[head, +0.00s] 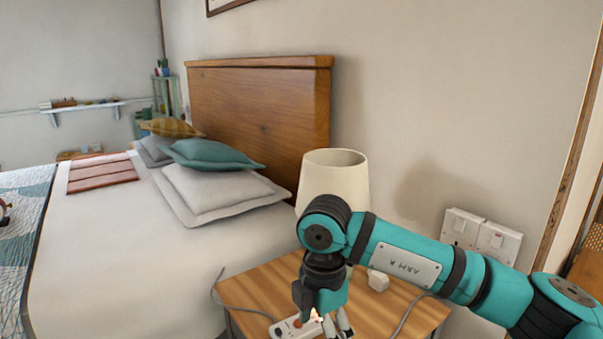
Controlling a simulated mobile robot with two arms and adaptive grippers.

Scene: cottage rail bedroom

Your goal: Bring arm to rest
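My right arm (400,262) reaches in from the right, over the wooden bedside table (255,290). My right gripper (328,322) points down at the table's front, close beside a white power strip (283,331) with a reddish switch. Its fingertips are small, partly hidden and cut by the bottom edge, so I cannot tell whether they are open or touch the strip. My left gripper is not in view.
A cream lamp (335,172) stands behind my arm. A white plug (378,280) and grey cables lie on the table. The bed (130,255) with pillows and wooden headboard (262,110) fills the left. Wall switches (480,234) are above my forearm.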

